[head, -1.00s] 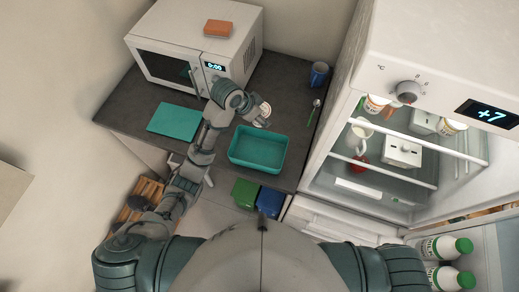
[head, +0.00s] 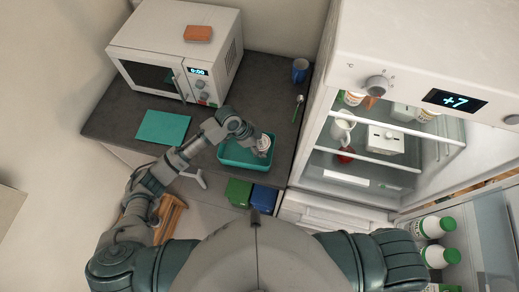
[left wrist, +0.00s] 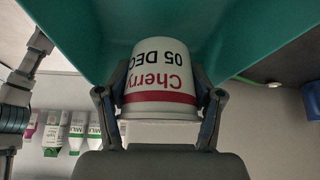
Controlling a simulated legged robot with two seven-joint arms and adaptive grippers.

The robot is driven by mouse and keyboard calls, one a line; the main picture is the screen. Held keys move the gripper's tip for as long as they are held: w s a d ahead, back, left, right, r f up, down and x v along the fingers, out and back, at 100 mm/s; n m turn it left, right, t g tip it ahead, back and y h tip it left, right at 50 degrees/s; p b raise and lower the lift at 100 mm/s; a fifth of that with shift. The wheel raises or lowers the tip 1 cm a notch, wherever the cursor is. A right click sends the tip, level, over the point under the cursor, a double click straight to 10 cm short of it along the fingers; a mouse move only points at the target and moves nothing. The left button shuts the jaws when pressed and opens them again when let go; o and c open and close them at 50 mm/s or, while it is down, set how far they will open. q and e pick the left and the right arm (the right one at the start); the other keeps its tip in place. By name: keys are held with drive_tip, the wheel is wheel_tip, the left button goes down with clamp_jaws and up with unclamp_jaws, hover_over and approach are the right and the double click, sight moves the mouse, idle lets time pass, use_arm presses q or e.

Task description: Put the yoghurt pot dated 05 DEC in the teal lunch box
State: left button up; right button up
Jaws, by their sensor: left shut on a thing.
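The yoghurt pot (left wrist: 160,75) is white with a red band and shows "Cherry" and "05 DEC" upside down in the left wrist view. My left gripper (left wrist: 160,100) is shut on it, one finger on each side. In the head view the pot (head: 264,144) is at the right part of the teal lunch box (head: 235,161), within its outline, with my left gripper (head: 256,141) at it. Teal walls (left wrist: 245,50) surround the pot's end in the wrist view. I cannot tell whether the pot touches the box floor. My right gripper is not in view.
A teal lid-like sheet (head: 163,127) lies left of the box. A microwave (head: 175,50) stands behind. A blue mug (head: 300,70) and a spoon (head: 298,107) are to the right. The open fridge (head: 375,150) holds more pots. Green and blue bins (head: 262,199) stand below the counter.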

use_arm(q)
drive_tip(key=shift+f, duration=0.45)
drive_tip(key=shift+a+f, duration=0.25)
drive_tip(key=shift+f, duration=0.95)
drive_tip(key=shift+a+f, duration=0.25)
drive_tip(key=shift+a, duration=0.45)
drive_tip(key=o, duration=1)
drive_tip(key=shift+d, duration=0.1)
drive_tip(key=o, duration=0.3)
drive_tip(key=shift+d, duration=0.75)
drive_tip(key=shift+a+r, duration=0.3)
drive_tip(key=v, duration=1.1)
drive_tip(key=shift+a+r+b, duration=0.2)
drive_tip(key=shift+a+b, duration=0.05)
drive_tip(key=shift+b, duration=0.05)
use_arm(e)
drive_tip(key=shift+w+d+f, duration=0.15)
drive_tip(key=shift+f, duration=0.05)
